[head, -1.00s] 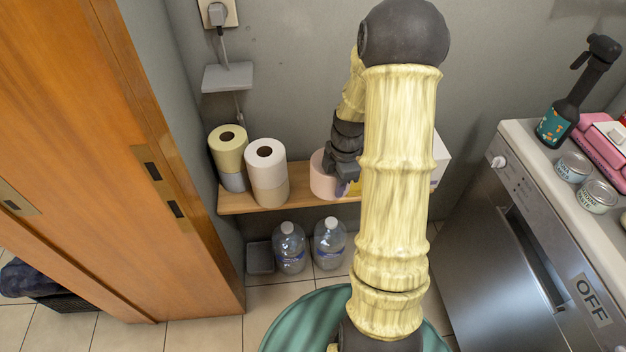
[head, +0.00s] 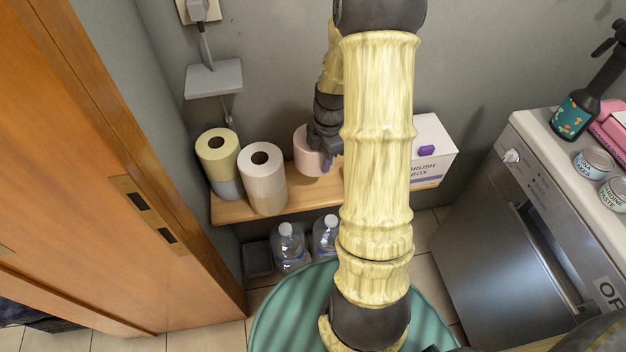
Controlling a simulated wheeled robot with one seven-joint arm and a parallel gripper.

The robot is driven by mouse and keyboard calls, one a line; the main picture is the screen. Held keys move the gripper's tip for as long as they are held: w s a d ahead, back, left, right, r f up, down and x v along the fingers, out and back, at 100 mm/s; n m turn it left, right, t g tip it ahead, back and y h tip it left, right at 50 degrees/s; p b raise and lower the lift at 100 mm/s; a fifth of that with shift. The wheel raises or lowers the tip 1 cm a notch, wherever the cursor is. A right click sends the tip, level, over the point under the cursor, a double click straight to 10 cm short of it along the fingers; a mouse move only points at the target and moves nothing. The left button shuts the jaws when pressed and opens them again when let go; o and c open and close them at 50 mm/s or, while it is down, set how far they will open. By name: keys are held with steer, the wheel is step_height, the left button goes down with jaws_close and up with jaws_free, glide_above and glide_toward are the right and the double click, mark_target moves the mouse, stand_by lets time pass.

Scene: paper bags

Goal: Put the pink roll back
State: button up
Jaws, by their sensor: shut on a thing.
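The pink roll (head: 306,158) is at the wooden shelf (head: 290,198), to the right of the other rolls. My gripper (head: 326,160) is shut on its right side, and the gripper and arm hide part of the roll. The roll looks upright. I cannot tell whether its base touches the shelf or sits slightly above it. A white roll (head: 265,185) stands stacked on a beige one, and a yellow roll (head: 217,150) stands on a grey-blue one at the shelf's left end.
A white brush box (head: 430,145) stands at the shelf's right end. Water bottles (head: 291,250) stand on the floor below. A wooden door (head: 90,150) is at left, a steel appliance (head: 490,215) at right. My arm hides the shelf's middle.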

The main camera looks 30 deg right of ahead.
steer(key=shift+f+b, duration=0.8)
steer(key=shift+f, duration=2.35)
steer(key=shift+f+b, duration=0.5)
steer(key=shift+f, duration=1.35)
steer(key=o, duration=1)
steer(key=shift+f, duration=0.1)
